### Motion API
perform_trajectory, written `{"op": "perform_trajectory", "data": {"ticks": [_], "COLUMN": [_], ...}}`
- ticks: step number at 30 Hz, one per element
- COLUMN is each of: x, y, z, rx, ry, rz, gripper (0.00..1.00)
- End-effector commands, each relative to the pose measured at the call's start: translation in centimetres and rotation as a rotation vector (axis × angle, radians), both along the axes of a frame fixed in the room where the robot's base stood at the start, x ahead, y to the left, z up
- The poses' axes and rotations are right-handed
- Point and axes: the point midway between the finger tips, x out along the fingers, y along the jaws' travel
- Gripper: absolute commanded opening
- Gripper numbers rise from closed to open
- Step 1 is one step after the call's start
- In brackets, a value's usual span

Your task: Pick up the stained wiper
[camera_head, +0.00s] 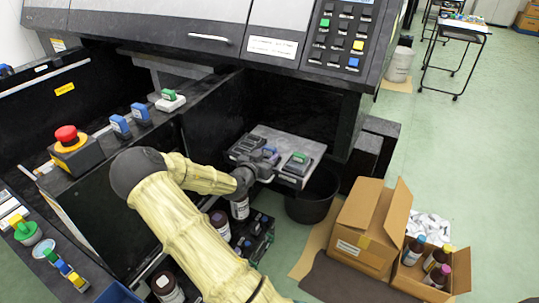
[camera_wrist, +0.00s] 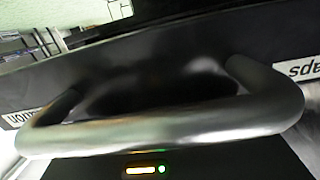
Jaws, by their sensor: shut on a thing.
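My gripper (camera_head: 266,168) is at the end of my sleeved arm, over the grey plate (camera_head: 303,147) at the machine's front. It is dark and small there, and its fingertips are not clear. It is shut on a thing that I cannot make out. I cannot pick out a stained wiper for certain. Crumpled white material (camera_head: 430,227) lies in the open cardboard box at the right, apart from my gripper; no stain is clear on it. In the wrist view a thick dark metal bar (camera_wrist: 165,130) fills the foreground, and no fingertips show.
A dark bin (camera_head: 312,198) stands below the plate. The open box (camera_head: 412,276) also holds several bottles, beside a larger cardboard box (camera_head: 362,240). A red button (camera_head: 66,135) sits on the left ledge. More bottles (camera_head: 166,287) stand below my arm. The green floor at the right is mostly clear.

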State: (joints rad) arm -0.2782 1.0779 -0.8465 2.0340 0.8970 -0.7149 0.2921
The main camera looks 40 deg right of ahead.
Motion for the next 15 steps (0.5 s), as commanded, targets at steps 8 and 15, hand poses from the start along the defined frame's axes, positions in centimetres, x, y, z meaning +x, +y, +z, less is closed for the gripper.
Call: {"op": "perform_trajectory", "data": {"ticks": [8,15], "x": [0.0,0.1], "y": [0.0,0.1], "z": [1.0,5.2], "rx": [-0.001,0.0], "ry": [-0.001,-0.005], "rz": [0.0,0.001], "gripper": [0.19,0.19]}}
